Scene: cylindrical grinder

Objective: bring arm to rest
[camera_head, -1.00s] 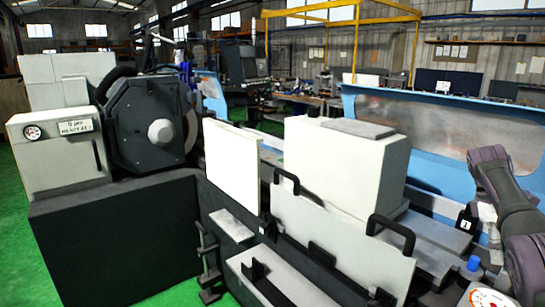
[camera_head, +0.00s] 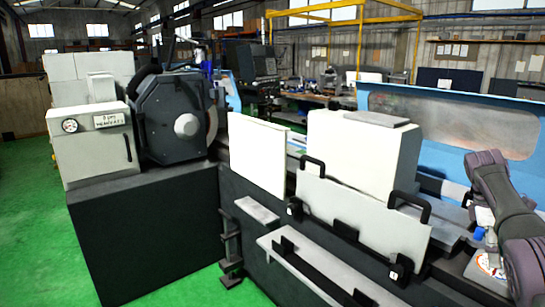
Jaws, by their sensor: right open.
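My right arm comes in at the right edge, with its dark purple-grey links bent over the machine's right end. My right gripper (camera_head: 490,240) is small and partly hidden beside the forearm; it is open, with nothing seen in it. It is close to a small blue cap and a round dial plate in the picture. The cylindrical grinder has a black wheel housing (camera_head: 170,115) at left, and white covers (camera_head: 257,152) and a large white block (camera_head: 360,155) along its bed. My left gripper is not in view.
Black handles (camera_head: 410,203) stick up from the front panel near my right arm. A low shelf (camera_head: 318,268) juts out in front. A blue guard (camera_head: 450,115) stands behind the bed. Green floor (camera_head: 30,230) is clear at the left.

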